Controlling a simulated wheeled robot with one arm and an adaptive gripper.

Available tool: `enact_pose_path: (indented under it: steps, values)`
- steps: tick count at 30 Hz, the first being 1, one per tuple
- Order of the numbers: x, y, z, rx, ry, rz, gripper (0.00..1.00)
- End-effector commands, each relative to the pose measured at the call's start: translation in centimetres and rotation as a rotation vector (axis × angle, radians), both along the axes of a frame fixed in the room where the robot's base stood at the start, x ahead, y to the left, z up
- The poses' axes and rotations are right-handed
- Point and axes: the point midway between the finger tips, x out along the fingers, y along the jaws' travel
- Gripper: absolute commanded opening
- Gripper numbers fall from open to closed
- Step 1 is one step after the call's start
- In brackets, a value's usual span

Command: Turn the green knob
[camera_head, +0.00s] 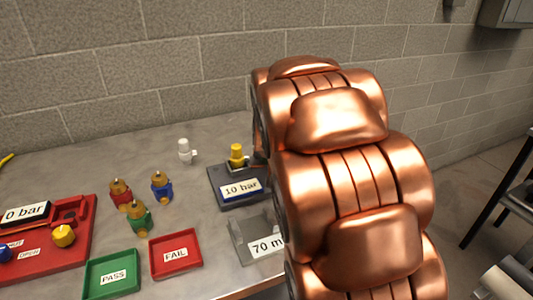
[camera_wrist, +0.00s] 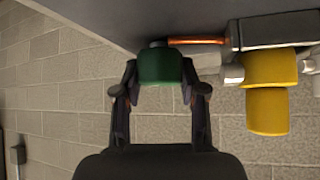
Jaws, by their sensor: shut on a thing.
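The green knob (camera_wrist: 160,66) is in the upper middle of the wrist view, just below a grey surface. My gripper (camera_wrist: 160,82) has one finger on each side of the knob and is shut on it. In the head view my copper-coloured arm covers the right half of the table, and the green knob and my gripper are hidden there.
A yellow valve (camera_wrist: 270,90) is close to the right of my gripper; it stands on the 10 bar block (camera_head: 238,188). On the table are a green PASS tray (camera_head: 92,289), a red FAIL tray (camera_head: 155,262), several brass fittings and a white fitting (camera_head: 185,151). A block wall is behind.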

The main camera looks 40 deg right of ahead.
Motion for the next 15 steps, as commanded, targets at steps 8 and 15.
enact_pose_path:
  steps: [8, 15]
  values:
    - [0.01, -0.02, 0.02, -0.001, -0.001, 0.000, 0.57]
    - [0.01, 0.00, 0.01, -0.001, 0.000, 0.001, 0.67]
